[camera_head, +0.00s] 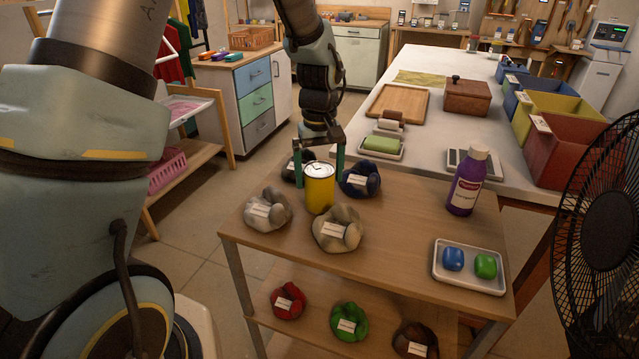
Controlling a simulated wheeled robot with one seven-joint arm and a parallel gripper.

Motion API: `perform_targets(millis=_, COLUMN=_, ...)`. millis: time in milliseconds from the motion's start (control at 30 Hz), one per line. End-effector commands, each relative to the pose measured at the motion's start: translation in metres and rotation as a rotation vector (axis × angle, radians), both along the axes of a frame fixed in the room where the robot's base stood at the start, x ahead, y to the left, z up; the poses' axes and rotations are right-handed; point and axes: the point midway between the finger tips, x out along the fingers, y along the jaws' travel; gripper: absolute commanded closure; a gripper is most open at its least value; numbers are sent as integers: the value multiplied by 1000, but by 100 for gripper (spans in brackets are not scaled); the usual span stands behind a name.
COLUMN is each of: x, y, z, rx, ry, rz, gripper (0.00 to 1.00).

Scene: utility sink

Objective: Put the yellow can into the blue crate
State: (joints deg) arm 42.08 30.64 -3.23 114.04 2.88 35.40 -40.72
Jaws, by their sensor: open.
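The yellow can (319,196) stands upright on the wooden table, with a pale lid on top. My gripper (319,170) points down over the can. Its two teal fingers are apart, one at each side of the can's top in the picture; I cannot tell whether they touch it. The blue crate (529,84) stands on the long white bench at the far right, behind an olive-yellow crate. Its inside is mostly hidden.
Grey and dark cloth bundles (338,230) lie close around the can. A purple bottle (467,182) and a tray (470,284) with blue and green lumps are to the right. A red crate (563,150) and a black fan (600,240) stand at the right.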

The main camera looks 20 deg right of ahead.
Motion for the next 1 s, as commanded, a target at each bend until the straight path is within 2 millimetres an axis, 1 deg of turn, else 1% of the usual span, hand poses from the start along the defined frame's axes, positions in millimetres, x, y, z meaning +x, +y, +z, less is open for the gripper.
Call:
perform_targets(millis=100, x=0, y=0, z=-4, rx=0, ry=0, rz=0, gripper=0)
perform_targets(millis=267, x=0, y=0, z=-4, rx=0, ry=0, rz=0, gripper=0)
perform_targets(millis=800, x=0, y=0, z=-4, rx=0, ry=0, rz=0, gripper=61)
perform_targets(millis=900, x=0, y=0, z=-3, rx=0, ry=0, rz=0, gripper=71)
perform_targets(millis=933, x=0, y=0, z=-3, rx=0, ry=0, rz=0, gripper=71)
perform_targets(millis=967, x=0, y=0, z=-3, rx=0, ry=0, rz=0, gripper=79)
perform_targets(millis=1000, x=0, y=0, z=-3, rx=0, ry=0, rz=0, gripper=80)
